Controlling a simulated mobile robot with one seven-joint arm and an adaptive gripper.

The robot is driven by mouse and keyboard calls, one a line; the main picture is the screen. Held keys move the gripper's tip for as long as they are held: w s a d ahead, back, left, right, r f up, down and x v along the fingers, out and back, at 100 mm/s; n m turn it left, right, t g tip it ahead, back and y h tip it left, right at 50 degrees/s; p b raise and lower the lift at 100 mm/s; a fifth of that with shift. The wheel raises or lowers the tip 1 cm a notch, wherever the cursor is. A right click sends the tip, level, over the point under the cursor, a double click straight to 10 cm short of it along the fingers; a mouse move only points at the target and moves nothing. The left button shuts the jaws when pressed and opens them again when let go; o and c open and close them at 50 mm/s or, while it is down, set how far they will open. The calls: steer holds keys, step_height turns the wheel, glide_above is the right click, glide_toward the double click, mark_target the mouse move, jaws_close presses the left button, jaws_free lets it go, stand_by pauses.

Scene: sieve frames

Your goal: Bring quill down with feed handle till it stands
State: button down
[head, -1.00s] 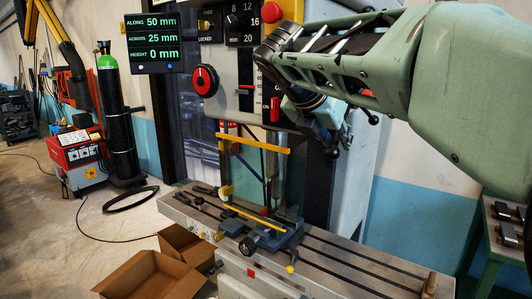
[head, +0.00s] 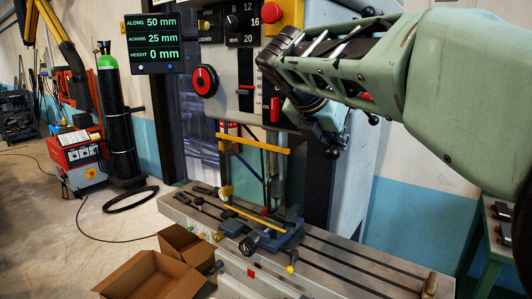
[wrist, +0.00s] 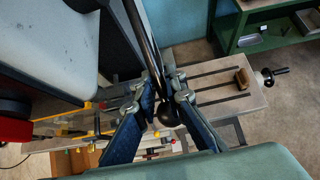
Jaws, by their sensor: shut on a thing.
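The feed handle's dark rod (wrist: 143,40) runs down in the wrist view to a round black knob (wrist: 168,117). My gripper (wrist: 168,114) is shut on this knob, with a blue finger on each side. In the head view my gripper (head: 332,138) is at the right side of the machine head, below my forearm, and the held knob is hard to make out. Another black ball knob (head: 373,119) sticks out to the right. A thin dark spindle tool (head: 268,188) shows above the vise (head: 272,235). The quill itself is mostly hidden by the guard and my arm.
A yellow bar guard (head: 252,143) stands in front of the spindle. The slotted table (head: 355,262) extends right, with a wooden-handled item (head: 430,284) at its end. The display (head: 154,42) reads along 50, across 25, height 0 mm. Open cardboard boxes (head: 150,278) lie at front left.

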steer(key=shift+w+d+f+p, duration=0.15)
steer(key=shift+f+p, duration=0.3)
steer(key=shift+p, duration=0.1)
steer(key=shift+w+d+f+p, duration=0.2)
steer(key=shift+f+p, duration=0.25)
steer(key=shift+p, duration=0.15)
steer(key=shift+w+d+f+p, duration=0.1)
steer(key=shift+d+f+p, duration=0.05)
steer(key=shift+f+p, duration=0.35)
steer(key=shift+r+p, duration=0.1)
steer(key=shift+p, duration=1.75)
steer(key=shift+a, duration=0.1)
steer(key=c, duration=2)
jaws_free()
steer(key=shift+c, duration=0.2)
steer(key=shift+w+r, duration=0.1)
steer(key=shift+r, duration=0.05)
